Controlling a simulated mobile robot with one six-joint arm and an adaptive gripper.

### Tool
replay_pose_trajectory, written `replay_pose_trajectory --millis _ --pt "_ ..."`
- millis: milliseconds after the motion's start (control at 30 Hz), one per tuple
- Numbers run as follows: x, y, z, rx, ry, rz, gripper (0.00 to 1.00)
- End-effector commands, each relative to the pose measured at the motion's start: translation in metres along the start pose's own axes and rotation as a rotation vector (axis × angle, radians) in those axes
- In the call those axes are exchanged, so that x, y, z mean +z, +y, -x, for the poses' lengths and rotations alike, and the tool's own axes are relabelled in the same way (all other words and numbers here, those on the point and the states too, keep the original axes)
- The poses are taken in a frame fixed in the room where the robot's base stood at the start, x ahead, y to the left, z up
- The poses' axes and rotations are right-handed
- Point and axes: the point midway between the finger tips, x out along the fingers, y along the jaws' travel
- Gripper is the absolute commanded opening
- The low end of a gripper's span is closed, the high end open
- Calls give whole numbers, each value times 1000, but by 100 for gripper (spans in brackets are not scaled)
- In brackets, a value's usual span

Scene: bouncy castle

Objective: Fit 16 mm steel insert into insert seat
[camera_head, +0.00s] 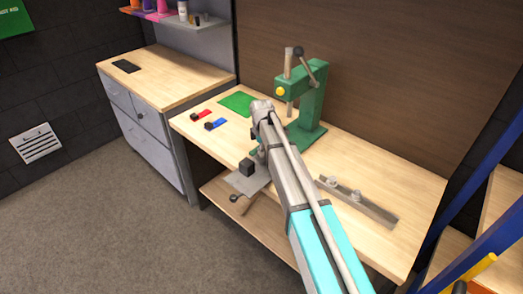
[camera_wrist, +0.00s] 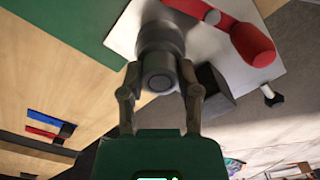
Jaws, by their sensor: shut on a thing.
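In the wrist view my gripper (camera_wrist: 160,76) is shut on a grey round steel piece (camera_wrist: 158,57), which looks like the steel insert. Its round end face, with a ring on it, points at the camera. It is in front of a pale metal plate (camera_wrist: 215,45) with a red-handled lever (camera_wrist: 252,40); I cannot tell whether they touch. A dark block (camera_wrist: 211,84) is close beside the right finger. In the head view the plate (camera_head: 243,183) and dark block (camera_head: 247,167) are at the bench's front edge. I cannot make out the insert seat.
A green press (camera_head: 311,100) stands behind my arm. A metal rail (camera_head: 358,200) with two round knobs lies to the right. A green mat (camera_head: 238,103) and red (camera_head: 203,114) and blue (camera_head: 215,125) pieces lie to the left. A dark-ended lever (camera_head: 235,198) sticks out at the front.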

Motion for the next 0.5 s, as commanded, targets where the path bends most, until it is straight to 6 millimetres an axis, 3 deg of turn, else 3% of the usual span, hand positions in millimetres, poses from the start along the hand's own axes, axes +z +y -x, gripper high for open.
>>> replay_pose_trajectory --millis 500 --pt "-1 0 -6 0 0 0 0"
